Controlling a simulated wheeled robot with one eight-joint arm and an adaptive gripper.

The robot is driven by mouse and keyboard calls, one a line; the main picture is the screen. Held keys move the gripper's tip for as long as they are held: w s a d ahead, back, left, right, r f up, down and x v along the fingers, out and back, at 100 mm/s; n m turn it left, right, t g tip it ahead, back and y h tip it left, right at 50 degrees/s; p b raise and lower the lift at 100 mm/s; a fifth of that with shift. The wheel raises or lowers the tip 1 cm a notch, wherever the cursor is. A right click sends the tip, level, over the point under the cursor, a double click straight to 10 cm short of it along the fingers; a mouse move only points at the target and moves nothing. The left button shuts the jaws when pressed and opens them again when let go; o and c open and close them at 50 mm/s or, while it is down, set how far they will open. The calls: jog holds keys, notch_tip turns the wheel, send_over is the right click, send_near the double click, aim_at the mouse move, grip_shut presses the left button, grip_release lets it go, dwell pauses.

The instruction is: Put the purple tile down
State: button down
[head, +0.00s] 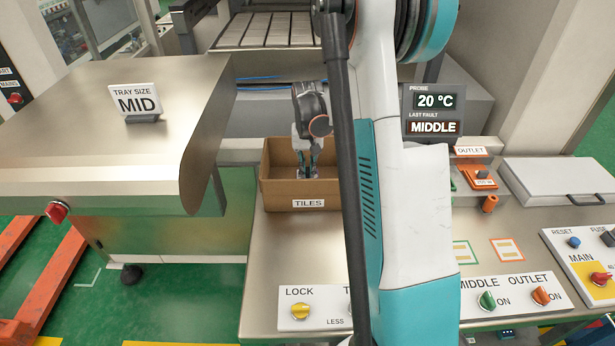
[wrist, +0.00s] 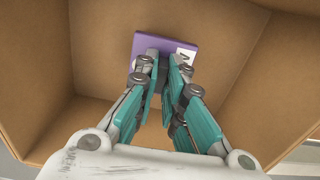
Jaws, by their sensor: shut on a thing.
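The purple tile (wrist: 151,41) shows in the wrist view, with a white label bearing a dark mark at its right end. My gripper (wrist: 164,62) is shut on it, and the fingers cover its middle. The gripper and tile are inside the open cardboard box labelled TILES (head: 283,205); the box walls (wrist: 100,40) surround them in the wrist view. In the head view my gripper (head: 308,172) reaches down into this box. I cannot tell whether the tile touches the box floor.
The box stands on a metal bench (head: 290,250) with a LOCK knob (head: 300,311) at the front. A metal table with a MID sign (head: 136,104) is at the left. A display (head: 434,108) reads 20 °C and MIDDLE. A closed grey lid (head: 560,180) lies at the right.

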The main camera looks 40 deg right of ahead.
aim_at(308, 170)
jog(key=shift+f, duration=1.4)
jog(key=shift+f, duration=0.1)
jog(key=c, duration=1.7)
grip_release()
jog(key=shift+b, duration=0.3)
notch_tip(308, 170, up, 12)
jog(key=shift+r+p, duration=0.15)
jog(key=shift+p, duration=1)
